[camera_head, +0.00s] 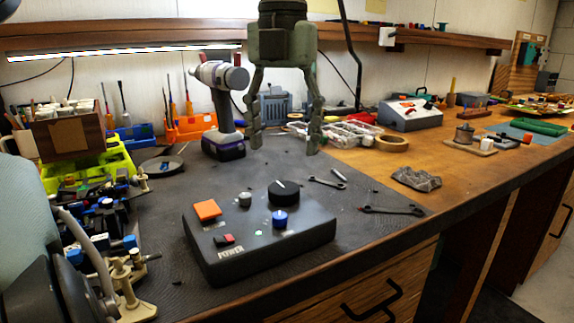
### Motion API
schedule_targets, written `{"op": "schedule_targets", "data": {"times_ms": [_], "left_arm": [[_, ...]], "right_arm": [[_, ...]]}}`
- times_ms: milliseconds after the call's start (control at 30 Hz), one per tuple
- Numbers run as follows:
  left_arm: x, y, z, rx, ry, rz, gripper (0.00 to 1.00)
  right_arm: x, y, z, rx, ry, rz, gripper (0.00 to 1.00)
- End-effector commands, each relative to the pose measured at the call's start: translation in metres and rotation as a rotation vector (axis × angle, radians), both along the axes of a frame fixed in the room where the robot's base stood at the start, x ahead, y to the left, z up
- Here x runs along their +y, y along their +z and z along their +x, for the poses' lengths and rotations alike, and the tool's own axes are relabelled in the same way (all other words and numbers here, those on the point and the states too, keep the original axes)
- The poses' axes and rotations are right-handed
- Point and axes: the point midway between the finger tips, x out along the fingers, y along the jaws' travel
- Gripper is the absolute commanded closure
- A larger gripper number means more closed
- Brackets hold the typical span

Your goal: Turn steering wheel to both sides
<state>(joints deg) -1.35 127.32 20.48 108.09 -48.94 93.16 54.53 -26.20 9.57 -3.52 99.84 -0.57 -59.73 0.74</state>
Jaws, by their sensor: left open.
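A dark control box (262,246) marked POWER lies on the grey mat. Its top carries a large black round knob (284,192) with a white mark, the only wheel-like control I can make out. It also has a blue knob (280,219), a small grey knob (245,199), an orange square button (207,210) and a small red switch (224,240). My left gripper (284,147) hangs from the top, fingers down, spread apart and empty. In the picture it is above and behind the black knob, not touching it. My right gripper does not show.
A blue-and-black model chassis (112,222) sits left of the box. A power drill (222,108) stands behind, left of my gripper. Wrenches (392,210) and a dark crumpled cloth (417,179) lie to the right. The bench's front edge runs close to the box.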

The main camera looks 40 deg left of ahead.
Motion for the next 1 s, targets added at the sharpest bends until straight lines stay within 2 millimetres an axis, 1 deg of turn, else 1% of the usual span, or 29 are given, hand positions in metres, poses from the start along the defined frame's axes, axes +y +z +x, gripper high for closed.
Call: {"op": "schedule_targets", "data": {"times_ms": [67, 167, 267, 500, 600, 767, 967, 1000], "left_arm": [[0.000, -0.001, 0.000, 0.000, -0.001, 0.000, 0.36], [0.000, -0.007, 0.000, 0.002, -0.001, -0.001, 0.36], [0.000, -0.020, 0.000, 0.003, -0.003, -0.001, 0.36], [0.000, -0.059, -0.001, 0.003, -0.001, -0.001, 0.36], [0.000, -0.070, -0.001, 0.003, -0.001, -0.001, 0.36], [0.000, -0.078, 0.000, -0.001, -0.001, 0.000, 0.36], [0.000, -0.078, 0.000, -0.001, -0.001, 0.000, 0.36], [0.000, -0.078, 0.000, 0.000, -0.001, 0.000, 0.37]], "right_arm": [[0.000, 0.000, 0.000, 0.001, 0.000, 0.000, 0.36], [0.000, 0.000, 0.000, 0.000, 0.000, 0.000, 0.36], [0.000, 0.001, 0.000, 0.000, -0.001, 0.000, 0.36], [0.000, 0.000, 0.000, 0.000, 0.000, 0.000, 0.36], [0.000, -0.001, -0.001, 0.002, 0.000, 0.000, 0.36], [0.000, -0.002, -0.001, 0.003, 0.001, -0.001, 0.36], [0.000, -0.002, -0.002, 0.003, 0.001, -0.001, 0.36], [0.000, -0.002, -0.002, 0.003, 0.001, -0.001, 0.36]]}}
